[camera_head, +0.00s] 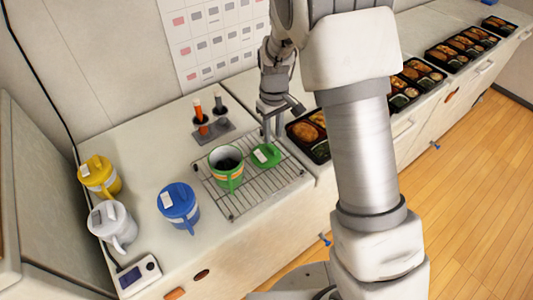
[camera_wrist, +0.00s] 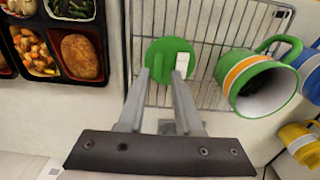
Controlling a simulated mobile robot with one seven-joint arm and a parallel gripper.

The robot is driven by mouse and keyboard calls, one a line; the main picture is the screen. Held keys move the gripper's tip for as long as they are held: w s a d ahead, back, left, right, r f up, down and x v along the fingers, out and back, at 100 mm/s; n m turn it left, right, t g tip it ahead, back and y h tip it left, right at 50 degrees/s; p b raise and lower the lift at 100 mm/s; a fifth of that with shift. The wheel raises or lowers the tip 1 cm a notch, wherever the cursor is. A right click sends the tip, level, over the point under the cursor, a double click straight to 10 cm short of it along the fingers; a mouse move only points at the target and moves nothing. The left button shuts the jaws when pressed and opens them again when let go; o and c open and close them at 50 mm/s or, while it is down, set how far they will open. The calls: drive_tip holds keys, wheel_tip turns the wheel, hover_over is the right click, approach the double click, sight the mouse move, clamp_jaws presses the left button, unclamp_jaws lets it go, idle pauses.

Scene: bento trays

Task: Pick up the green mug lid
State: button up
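The green mug lid (camera_head: 266,155) lies on the wire rack to the right of the open green mug (camera_head: 228,182). In the wrist view the lid (camera_wrist: 168,48) is a round green disc with a raised grip and a white tab. My gripper (camera_head: 273,137) points down just behind the lid. In the wrist view my gripper (camera_wrist: 164,76) has its two fingers apart, with the tips over the lid's near edge and nothing clearly held. I cannot tell whether the tips touch the lid. The green mug (camera_wrist: 258,88), with an orange and white band, is to the right there.
The wire rack (camera_head: 237,210) sits on the counter. Blue (camera_head: 178,207), white (camera_head: 113,226) and yellow (camera_head: 99,178) lidded mugs stand to the left. A holder (camera_head: 215,132) with markers is behind. Bento trays (camera_head: 310,135) line the right. Clear counter lies left of the holder.

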sight(272, 147)
drive_tip(key=shift+w+f+p, duration=0.2)
drive_tip(key=shift+f+p, duration=0.15)
drive_tip(key=shift+f, duration=2.25)
clamp_jaws()
